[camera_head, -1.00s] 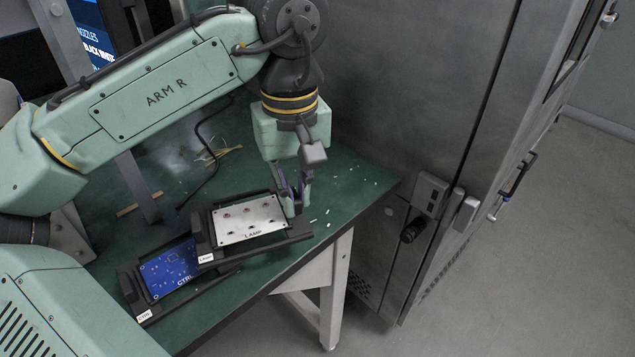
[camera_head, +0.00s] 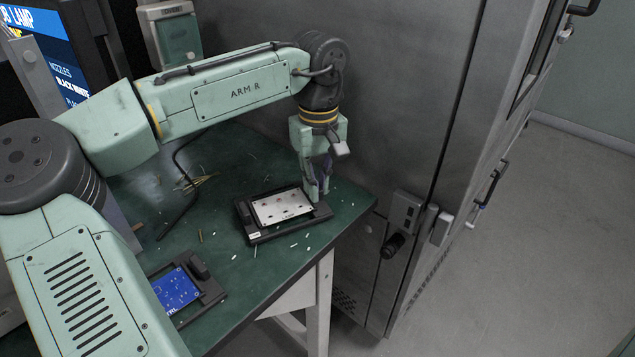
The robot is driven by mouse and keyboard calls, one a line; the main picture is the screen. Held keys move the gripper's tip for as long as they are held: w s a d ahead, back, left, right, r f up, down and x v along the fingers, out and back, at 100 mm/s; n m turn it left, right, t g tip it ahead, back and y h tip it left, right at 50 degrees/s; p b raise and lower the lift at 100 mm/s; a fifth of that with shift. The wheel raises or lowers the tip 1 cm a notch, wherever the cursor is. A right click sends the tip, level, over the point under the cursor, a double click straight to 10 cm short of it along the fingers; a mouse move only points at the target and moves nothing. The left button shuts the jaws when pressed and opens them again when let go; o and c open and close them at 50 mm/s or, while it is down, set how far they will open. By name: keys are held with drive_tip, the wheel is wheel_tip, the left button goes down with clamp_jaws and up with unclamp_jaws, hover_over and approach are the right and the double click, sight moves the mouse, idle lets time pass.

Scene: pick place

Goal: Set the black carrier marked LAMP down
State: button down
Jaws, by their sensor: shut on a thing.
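The black carrier marked LAMP (camera_head: 252,236) holds a white board (camera_head: 281,206) and is at the right end of the green bench, near its front edge. My gripper (camera_head: 318,191) is at the carrier's right end, shut on it from above. The fingertips are partly hidden. The carrier looks level and very close to the bench top; I cannot tell whether it touches. A second black carrier (camera_head: 212,291) with a blue board (camera_head: 175,290) lies on the bench to the lower left, partly hidden by my arm.
The green bench top (camera_head: 222,255) is clear between the two carriers, apart from small scraps. A dark cable (camera_head: 183,160) and thin wires (camera_head: 197,183) lie at the back left. A large grey metal cabinet (camera_head: 415,110) stands close on the right.

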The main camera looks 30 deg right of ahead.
drive_tip(key=shift+f, duration=0.25)
drive_tip(key=c, duration=1.7)
unclamp_jaws()
drive_tip(key=shift+o, duration=0.2)
wheel_tip(320, 180, up, 12)
